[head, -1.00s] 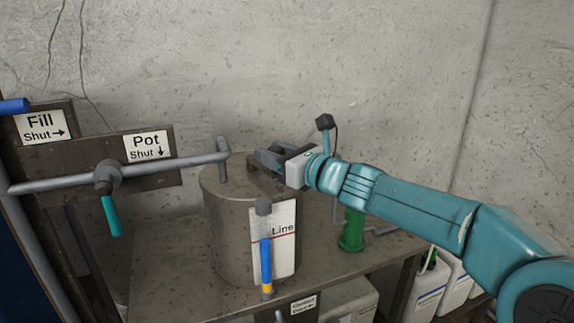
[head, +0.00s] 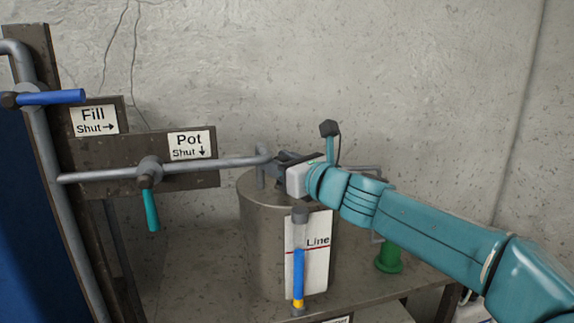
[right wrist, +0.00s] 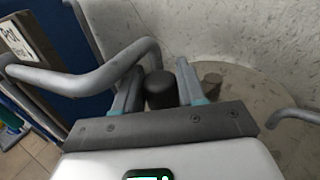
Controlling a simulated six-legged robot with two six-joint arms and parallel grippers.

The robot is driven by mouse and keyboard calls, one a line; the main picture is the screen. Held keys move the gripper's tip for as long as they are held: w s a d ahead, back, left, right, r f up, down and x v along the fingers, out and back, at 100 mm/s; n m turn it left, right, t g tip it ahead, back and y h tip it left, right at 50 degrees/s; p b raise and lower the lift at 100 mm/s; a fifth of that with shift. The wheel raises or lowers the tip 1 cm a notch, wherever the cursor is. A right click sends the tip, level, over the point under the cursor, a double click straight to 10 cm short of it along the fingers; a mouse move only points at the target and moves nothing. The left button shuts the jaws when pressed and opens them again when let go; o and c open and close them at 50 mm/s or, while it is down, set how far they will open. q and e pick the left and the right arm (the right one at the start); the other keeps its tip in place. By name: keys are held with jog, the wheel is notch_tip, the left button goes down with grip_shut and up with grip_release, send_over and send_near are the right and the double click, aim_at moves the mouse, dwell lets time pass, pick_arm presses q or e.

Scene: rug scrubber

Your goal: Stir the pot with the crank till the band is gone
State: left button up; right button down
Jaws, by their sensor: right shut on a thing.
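The grey metal pot (head: 262,235) stands on the bench, and its speckled round top shows in the right wrist view (right wrist: 240,105). My right gripper (head: 284,163) is over the pot's top, beside the spout end. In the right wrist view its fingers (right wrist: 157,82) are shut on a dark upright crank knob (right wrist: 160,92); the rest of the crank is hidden. On the pot's front, a sight tube (head: 299,265) holds a blue column with a yellow band (head: 298,303) at its bottom. The blue top is about level with the red line on the Line card (head: 319,262). My left gripper is out of view.
A grey pipe (head: 215,164) with a teal Pot handle (head: 151,210) pointing down reaches over the pot from the left. A blue Fill handle (head: 52,98) points right. A green fitting (head: 388,258) stands right of the pot.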

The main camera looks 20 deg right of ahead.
jog(key=shift+w+a, duration=0.15)
jog(key=shift+a, duration=0.2)
jog(key=shift+f, duration=0.1)
jog(key=c, duration=0.8)
grip_release()
jog(key=shift+a, duration=0.15)
jog(key=shift+s+d, duration=0.3)
jog(key=shift+d, duration=0.05)
jog(key=v, duration=1.5)
jog(key=shift+s, duration=0.25)
